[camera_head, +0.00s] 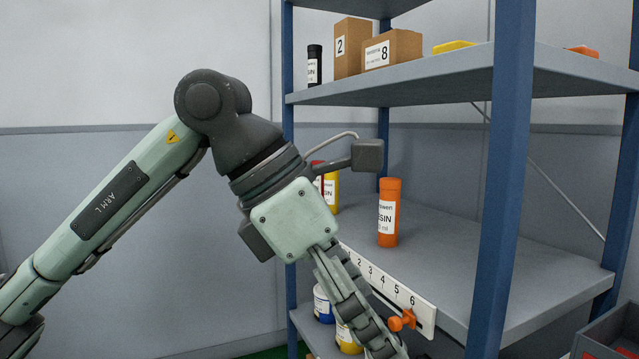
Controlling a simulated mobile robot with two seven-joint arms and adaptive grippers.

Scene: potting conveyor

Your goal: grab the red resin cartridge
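A small bit of red (317,163), perhaps the red resin cartridge, shows on the middle shelf beside a yellow cartridge (333,190); my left arm hides most of it. An orange cartridge (388,228) with a white resin label stands upright to the right on the same shelf. My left gripper (372,330) hangs down and to the right in front of the shelf's front edge, apart from the orange cartridge. Its fingertips run out at the bottom of the picture, so its opening cannot be told. My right gripper is not in view.
The blue shelf post (503,180) stands at the right. A numbered strip (372,277) with an orange knob (402,320) runs along the shelf edge. Boxes (392,50) stand above; blue (322,306) and yellow (347,338) containers below. A grey crate (590,346) is lower right.

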